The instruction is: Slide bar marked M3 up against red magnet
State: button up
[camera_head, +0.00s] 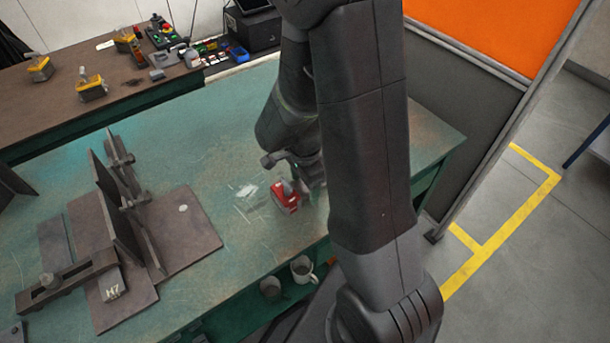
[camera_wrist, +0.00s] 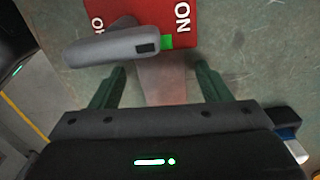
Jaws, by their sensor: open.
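The red magnet (camera_head: 285,198) sits on the green table with a grey handle on top. In the wrist view the red magnet (camera_wrist: 182,16) shows at the top edge, with white lettering, a green patch and the grey handle (camera_wrist: 110,47) across it. My gripper (camera_wrist: 160,80) is open, its two fingers pointing toward the magnet. A plain brownish strip (camera_wrist: 165,85) lies between the fingers, partly under the handle; I see no marking on it and cannot tell if it is bar M3. In the head view my gripper (camera_head: 308,172) is beside the magnet, mostly hidden by my arm.
A steel fixture (camera_head: 185,235) with upright plates and clamps stands on the left; a block marked M7 (camera_head: 112,291) is at its front. A brown bench (camera_head: 130,90) with tools is behind. The table's middle is mostly clear.

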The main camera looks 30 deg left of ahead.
notch_tip(320, 180, up, 14)
jog(key=p, duration=0.1)
jog(key=shift+f, duration=0.15)
dwell(0.5)
notch_tip(320, 180, down, 14)
jog(key=shift+r+b, duration=0.1)
jog(key=shift+b, duration=0.45)
jog(key=shift+w, duration=0.2)
